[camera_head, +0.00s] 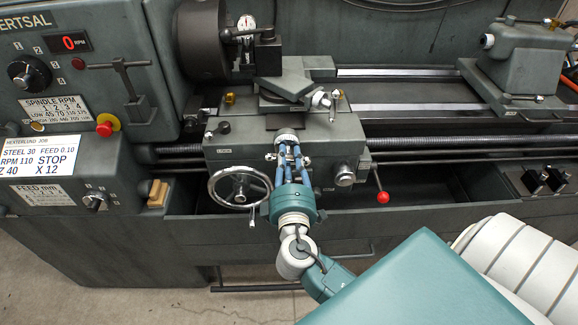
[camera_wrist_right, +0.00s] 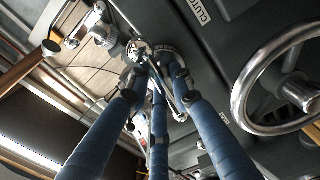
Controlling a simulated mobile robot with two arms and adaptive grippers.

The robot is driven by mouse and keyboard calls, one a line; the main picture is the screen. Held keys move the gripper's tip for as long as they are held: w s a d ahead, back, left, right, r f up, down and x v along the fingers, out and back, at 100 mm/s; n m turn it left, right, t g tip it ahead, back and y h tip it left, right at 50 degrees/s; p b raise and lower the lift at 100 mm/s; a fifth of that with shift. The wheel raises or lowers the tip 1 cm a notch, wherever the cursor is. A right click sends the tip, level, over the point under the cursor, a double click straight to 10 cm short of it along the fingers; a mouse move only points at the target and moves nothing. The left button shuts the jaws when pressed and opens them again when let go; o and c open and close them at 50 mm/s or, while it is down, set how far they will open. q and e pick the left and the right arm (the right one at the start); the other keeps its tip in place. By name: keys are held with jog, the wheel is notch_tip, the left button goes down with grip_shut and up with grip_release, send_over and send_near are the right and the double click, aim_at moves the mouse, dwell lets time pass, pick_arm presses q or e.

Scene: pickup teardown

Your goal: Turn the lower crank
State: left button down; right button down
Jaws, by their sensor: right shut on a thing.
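My right gripper (camera_head: 289,152) has its blue fingers closed at the lower crank (camera_head: 287,135), a metal handle on the front of the grey carriage. In the right wrist view the fingers (camera_wrist_right: 155,75) converge on the crank's metal parts (camera_wrist_right: 138,48). The fingers hide part of the crank, so its exact angle is unclear. The upper crank (camera_head: 322,99) sits above and to the right, on the compound slide, apart from the gripper. My left gripper is not in view.
A large handwheel (camera_head: 240,188) is close to the left of my right gripper, and it also shows in the right wrist view (camera_wrist_right: 285,90). A lever with a red knob (camera_head: 382,197) is to the right. The chuck (camera_head: 203,40) is at the upper left.

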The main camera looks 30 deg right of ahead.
jog(key=shift+d+r+m+b, duration=0.1)
jog(key=shift+m+b, duration=1.1)
jog(key=shift+r+m+b, duration=0.1)
jog(key=shift+m+b, duration=0.2)
jog(key=shift+r, duration=0.1)
jog(key=c, duration=1.7)
grip_release()
jog(key=shift+o, duration=0.2)
jog(key=shift+s+f, duration=0.15)
jog(key=shift+f, duration=0.05)
jog(key=v, duration=1.2)
